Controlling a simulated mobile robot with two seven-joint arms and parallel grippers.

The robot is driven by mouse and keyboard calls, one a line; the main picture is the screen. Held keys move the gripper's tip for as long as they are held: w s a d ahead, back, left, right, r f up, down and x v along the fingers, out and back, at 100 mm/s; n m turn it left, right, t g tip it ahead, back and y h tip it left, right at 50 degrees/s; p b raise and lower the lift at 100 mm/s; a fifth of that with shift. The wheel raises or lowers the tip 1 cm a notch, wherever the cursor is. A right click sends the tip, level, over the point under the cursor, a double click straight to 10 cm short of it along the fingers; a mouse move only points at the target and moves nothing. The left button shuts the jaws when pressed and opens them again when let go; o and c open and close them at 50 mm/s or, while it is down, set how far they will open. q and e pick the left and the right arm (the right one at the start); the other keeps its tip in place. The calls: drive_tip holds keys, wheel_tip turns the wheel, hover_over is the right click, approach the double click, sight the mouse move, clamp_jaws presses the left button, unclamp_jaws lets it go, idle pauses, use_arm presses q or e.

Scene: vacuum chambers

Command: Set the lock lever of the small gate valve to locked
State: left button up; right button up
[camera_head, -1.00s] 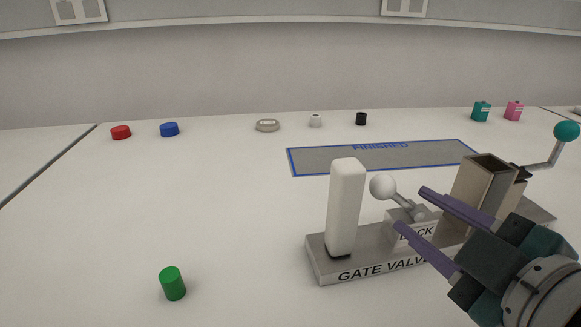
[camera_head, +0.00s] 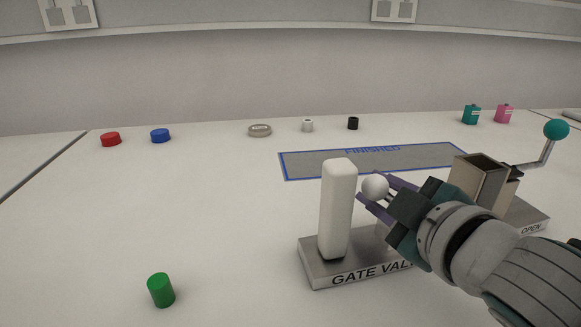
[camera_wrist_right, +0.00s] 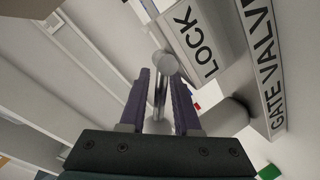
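The small gate valve stands on a grey base (camera_head: 325,268) lettered GATE VALVE, with a white upright post (camera_head: 338,210) at its left end. The lock lever's white ball (camera_head: 375,187) shows just right of the post. My right gripper (camera_head: 374,189) is at the lever, its purple fingers either side of it. In the right wrist view, the lever rod (camera_wrist_right: 160,90) runs between the fingers with narrow gaps beside it, so the gripper looks open. The LOCK block (camera_wrist_right: 195,40) is beside the rod there. In the head view my gripper hides the lever's foot. My left gripper is not in view.
A metal box section (camera_head: 478,180) and a teal-knobbed crank (camera_head: 556,130) are at the valve's right end, near an OPEN label. Behind lies the FINISHED mat (camera_head: 310,168). A green cylinder (camera_head: 161,290) stands front left.

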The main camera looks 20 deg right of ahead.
clamp_jaws()
idle(1.1)
